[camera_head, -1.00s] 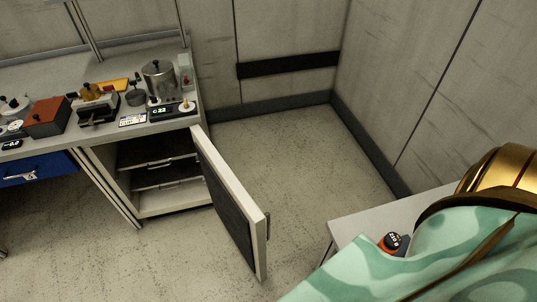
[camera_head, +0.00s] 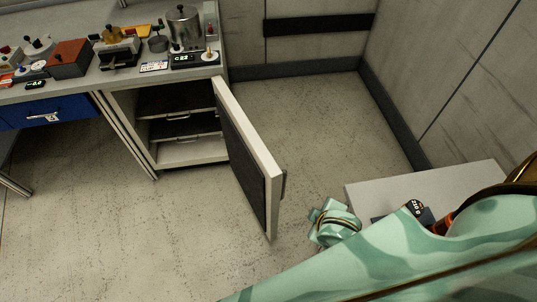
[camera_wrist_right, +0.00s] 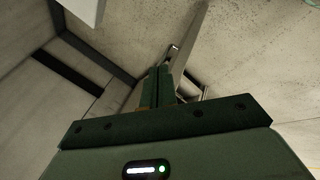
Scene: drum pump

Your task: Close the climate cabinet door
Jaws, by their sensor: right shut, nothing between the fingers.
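The climate cabinet (camera_head: 190,153) stands under the bench with its shelves showing. Its door (camera_head: 252,160) is wide open and juts toward me, with a dark inner panel and a dark handle (camera_head: 284,184) on the outer side. My right gripper (camera_head: 316,217) is to the right of the door's free edge, on the outer side; a gap shows between them in the head view. In the right wrist view its fingers (camera_wrist_right: 159,82) are shut and empty, pointing toward the door (camera_wrist_right: 190,45), which shows as a pale edge beyond them. Contact cannot be told there. My left gripper is out of view.
A pale table (camera_head: 440,187) with a dark and orange device (camera_head: 416,208) stands at the right, partly behind my arm. The bench top (camera_head: 130,75) holds a metal pot (camera_head: 184,26) and several instruments. The floor (camera_head: 325,120) behind the door is clear.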

